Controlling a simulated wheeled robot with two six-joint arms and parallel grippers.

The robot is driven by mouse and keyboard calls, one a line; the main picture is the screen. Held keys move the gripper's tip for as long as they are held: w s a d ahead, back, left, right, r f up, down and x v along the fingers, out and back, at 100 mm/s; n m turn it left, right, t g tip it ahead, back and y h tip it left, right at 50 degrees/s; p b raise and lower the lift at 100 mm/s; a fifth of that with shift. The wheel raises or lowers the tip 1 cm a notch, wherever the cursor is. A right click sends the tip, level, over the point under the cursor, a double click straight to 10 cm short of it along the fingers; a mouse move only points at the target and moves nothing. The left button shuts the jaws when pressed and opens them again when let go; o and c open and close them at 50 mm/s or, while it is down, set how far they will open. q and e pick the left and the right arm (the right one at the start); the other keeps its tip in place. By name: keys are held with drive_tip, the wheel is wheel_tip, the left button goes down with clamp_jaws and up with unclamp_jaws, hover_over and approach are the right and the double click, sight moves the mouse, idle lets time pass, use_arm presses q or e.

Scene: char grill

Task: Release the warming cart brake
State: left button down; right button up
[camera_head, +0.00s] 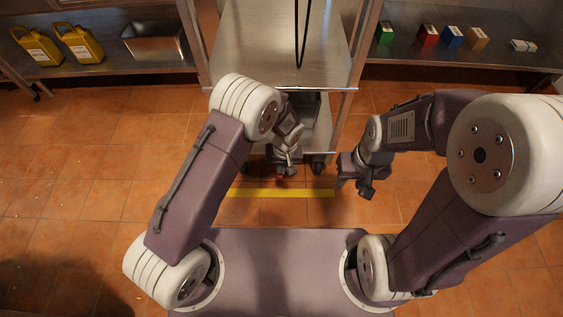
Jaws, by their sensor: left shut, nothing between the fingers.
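The metal warming cart (250,70) stands at the top centre, with a flat steel top, a lower shelf and dark casters (318,168). My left gripper (285,172) is shut and low at the cart's front edge, near the floor. A small red part (279,178) shows right at its fingertips; it may be the brake pedal, but the gripper covers most of it and I cannot tell whether they touch. My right gripper (355,190) is apart from the cart, to the right of its front caster, and looks open and empty.
A yellow floor stripe (290,193) runs in front of the cart. A left shelf holds yellow jugs (80,43) and a steel pan (152,40). A right shelf holds several small coloured boxes (452,38). The tiled floor on both sides is clear.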

use_arm(q)
drive_tip(key=shift+s+f, duration=0.8)
drive_tip(key=shift+f, duration=0.15)
drive_tip(key=shift+s+f, duration=0.3)
drive_tip(key=shift+f, duration=0.5)
drive_tip(key=shift+s+f, duration=0.25)
drive_tip(key=shift+f, duration=0.6)
use_arm(e)
drive_tip(key=shift+r, duration=0.1)
